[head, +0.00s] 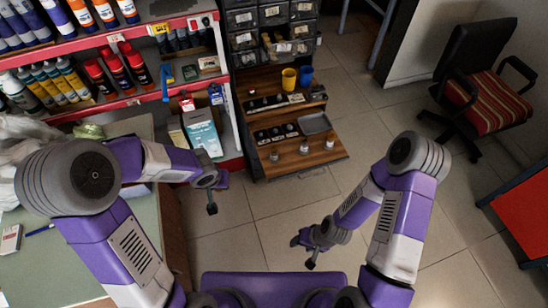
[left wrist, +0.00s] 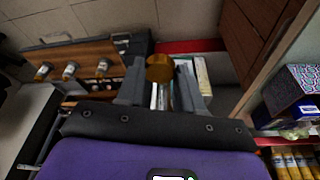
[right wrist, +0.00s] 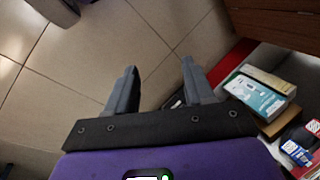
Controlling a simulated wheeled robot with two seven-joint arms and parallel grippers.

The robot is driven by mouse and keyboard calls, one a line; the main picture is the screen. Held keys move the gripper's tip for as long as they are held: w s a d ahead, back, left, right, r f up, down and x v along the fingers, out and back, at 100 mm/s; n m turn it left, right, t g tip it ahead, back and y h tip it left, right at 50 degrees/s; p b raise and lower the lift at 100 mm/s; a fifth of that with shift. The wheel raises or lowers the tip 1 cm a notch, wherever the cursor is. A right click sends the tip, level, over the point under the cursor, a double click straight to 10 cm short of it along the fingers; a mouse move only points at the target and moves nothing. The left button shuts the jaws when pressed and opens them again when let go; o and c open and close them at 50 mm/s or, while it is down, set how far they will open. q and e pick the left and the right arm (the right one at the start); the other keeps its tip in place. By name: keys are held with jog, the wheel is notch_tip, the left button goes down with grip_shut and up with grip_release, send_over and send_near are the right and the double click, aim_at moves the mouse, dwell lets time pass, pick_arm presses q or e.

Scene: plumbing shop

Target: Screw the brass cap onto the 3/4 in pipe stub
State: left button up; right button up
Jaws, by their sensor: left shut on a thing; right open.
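A brass cap (left wrist: 159,68) sits between the fingers of my left gripper (left wrist: 160,85), which is shut on it. In the head view my left gripper (head: 212,208) hangs left of and below the wooden stand; the cap cannot be made out there. Several upright pipe stubs stand on the stand's front step: left (head: 274,155), middle (head: 304,147) and right (head: 328,142). They also show in the left wrist view (left wrist: 70,69). Their size labels are too small to read, so I cannot tell which is 3/4 in. My right gripper (head: 310,263) is open and empty above the floor.
The wooden stand (head: 330,155) has steps with small dark fittings, a grey tray (head: 315,123), a yellow cup (head: 289,79) and a blue cup (head: 305,76). A red-edged shelf (head: 120,103) stands to its left. A green-topped table (head: 60,262) is at left. Tiled floor is free in front.

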pick_arm(q)
jog(key=shift+w, duration=0.4)
pick_arm(e)
jog(key=shift+o, duration=1.1)
jog(key=shift+w+a+f, duration=0.1)
jog(key=shift+w+f, duration=0.05)
jog(key=shift+w, duration=0.05)
pick_arm(q)
jog(key=w+d+f+m+b, duration=0.1)
jog(key=w+d+f+b, duration=0.15)
jog(key=w, duration=0.55)
jog(key=w+d+f+m+b, duration=0.1)
jog(key=w+f+b, duration=0.15)
jog(key=w, duration=0.55)
jog(key=w+d+f+m+h+b, duration=0.1)
jog(key=w+d+m+b, duration=0.1)
jog(key=d, duration=0.4)
jog(key=w+d+f+m+h+b, duration=0.1)
jog(key=w+d+f+m+b, duration=0.1)
jog(key=w+d, duration=0.5)
jog(key=shift+d+f+m+g+b, duration=0.15)
jog(key=shift+d+m+g+b, duration=0.15)
jog(key=shift+m+b, duration=0.6)
pick_arm(e)
jog(key=m+t+y, duration=0.2)
jog(key=m+t, duration=0.9)
jog(key=m, duration=1.7)
send_near(276, 156)
jog(key=shift+f, duration=0.1)
